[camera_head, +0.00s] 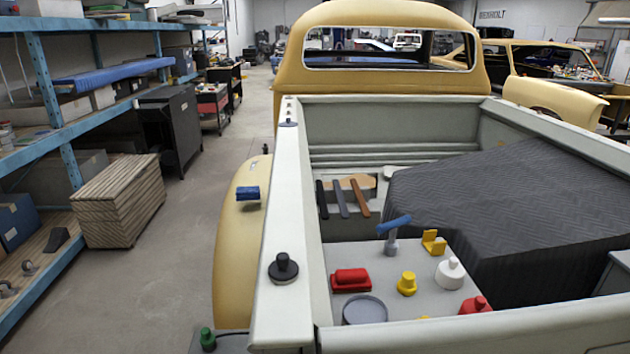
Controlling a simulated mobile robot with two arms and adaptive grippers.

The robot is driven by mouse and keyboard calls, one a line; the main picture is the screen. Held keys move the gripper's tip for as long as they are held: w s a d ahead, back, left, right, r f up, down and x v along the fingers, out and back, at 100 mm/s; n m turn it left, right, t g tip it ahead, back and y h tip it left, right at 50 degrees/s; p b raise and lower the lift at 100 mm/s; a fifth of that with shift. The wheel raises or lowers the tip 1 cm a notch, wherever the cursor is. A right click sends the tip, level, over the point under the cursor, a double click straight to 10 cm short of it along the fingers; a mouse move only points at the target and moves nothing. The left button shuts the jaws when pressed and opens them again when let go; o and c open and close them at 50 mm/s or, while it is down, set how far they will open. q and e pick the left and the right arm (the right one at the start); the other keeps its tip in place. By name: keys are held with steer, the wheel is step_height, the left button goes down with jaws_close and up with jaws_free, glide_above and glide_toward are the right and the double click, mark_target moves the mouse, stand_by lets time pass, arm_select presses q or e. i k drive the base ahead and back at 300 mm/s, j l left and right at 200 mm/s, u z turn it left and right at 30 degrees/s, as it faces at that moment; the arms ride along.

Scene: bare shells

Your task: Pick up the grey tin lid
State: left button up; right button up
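A round, flat grey disc with a darker rim, which looks like the grey tin lid (364,310), lies near the front left of a light grey surface (385,262) in the truck bed. Its front edge is close to the pale bed wall at the bottom of the view. A red block-like item (350,280) is just behind it, and a yellow knob-shaped item (407,284) is to its right and behind. Neither of my grippers shows in the head view.
A red bottle-like item (475,305), a white round container (450,272), a yellow bracket (433,241) and a blue-headed tool (393,228) share the surface. The bed's left wall (290,215) carries a black knob (283,268). A large dark covered bulk (510,205) fills the right.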

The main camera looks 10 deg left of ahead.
mark_target(287, 123)
steer(key=j+u, duration=0.1)
steer(key=u, duration=0.35)
steer(key=j+u, duration=0.15)
steer(key=u, duration=0.3)
steer(key=i+j+u, duration=0.25)
steer(key=j, duration=0.35)
steer(key=i+j+u, duration=0.2)
steer(key=i+j, duration=0.2)
steer(key=j, duration=0.2)
steer(key=i+j+u, duration=0.25)
steer(key=j, duration=0.25)
steer(key=i+z, duration=0.25)
steer(key=i, duration=0.3)
steer(key=i+j+z, duration=0.25)
steer(key=i, duration=0.25)
steer(key=i+j+z, duration=0.25)
steer(key=i, duration=0.25)
steer(key=i+z, duration=0.3)
steer(key=i, duration=1.45)
steer(key=i+j+z, duration=0.1)
steer(key=i+z, duration=0.35)
steer(key=i+j+z, duration=0.25)
steer(key=i+z, duration=0.15)
steer(key=i, duration=0.15)
steer(key=i+j+z, duration=0.45)
steer(key=k+l, duration=0.05)
